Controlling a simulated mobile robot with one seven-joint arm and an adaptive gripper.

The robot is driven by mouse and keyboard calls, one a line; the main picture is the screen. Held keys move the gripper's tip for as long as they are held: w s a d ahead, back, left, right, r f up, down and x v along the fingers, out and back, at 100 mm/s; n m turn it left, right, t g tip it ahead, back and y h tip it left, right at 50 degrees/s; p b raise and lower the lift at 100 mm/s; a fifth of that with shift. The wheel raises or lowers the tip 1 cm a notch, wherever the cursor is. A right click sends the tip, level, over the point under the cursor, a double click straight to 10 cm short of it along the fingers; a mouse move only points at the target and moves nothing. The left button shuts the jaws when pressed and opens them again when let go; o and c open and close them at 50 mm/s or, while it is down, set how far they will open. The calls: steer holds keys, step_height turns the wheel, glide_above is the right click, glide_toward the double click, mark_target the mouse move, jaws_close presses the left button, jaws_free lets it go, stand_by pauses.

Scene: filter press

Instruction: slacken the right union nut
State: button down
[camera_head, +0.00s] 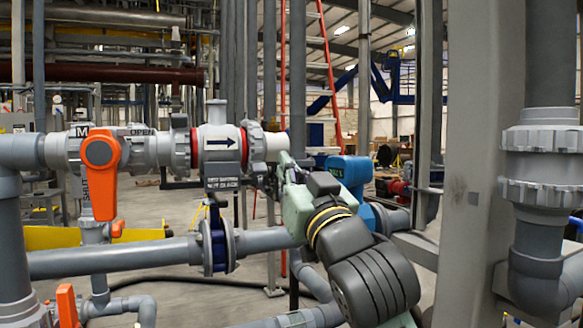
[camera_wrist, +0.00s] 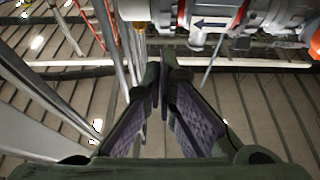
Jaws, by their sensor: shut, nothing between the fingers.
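The right union nut (camera_head: 255,143) is a grey ribbed ring at the right end of the arrow-marked filter body (camera_head: 219,143), beside a red ring. In the wrist view the picture is turned over, and this nut (camera_wrist: 164,14) shows at the top, left of the arrow. My gripper (camera_head: 268,178) is just below and to the right of the nut in the head view. In the wrist view its fingertips (camera_wrist: 162,78) are together with nothing between them, and the nut lies beyond them. I see no clear contact; the exact gap is hard to tell.
The left union nut (camera_head: 181,143) sits on the body's other side. An orange valve handle (camera_head: 101,175) hangs down at the left. A lower grey pipe (camera_head: 115,258) and a pale post (camera_head: 478,190) stand close by.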

mark_target(262, 152)
steer(key=w+a+p, duration=0.1)
steer(key=w, duration=0.2)
steer(key=w+a+p, duration=0.1)
steer(key=w, duration=0.2)
steer(key=w+a+r+p, duration=0.1)
steer(key=w, duration=0.2)
steer(key=shift+w+a+p, duration=0.15)
steer(key=shift+w+p, duration=0.15)
steer(key=shift+w, duration=0.05)
steer(key=shift+w+a+f, duration=0.1)
steer(key=shift+w+f, duration=0.1)
steer(key=shift+f, duration=0.15)
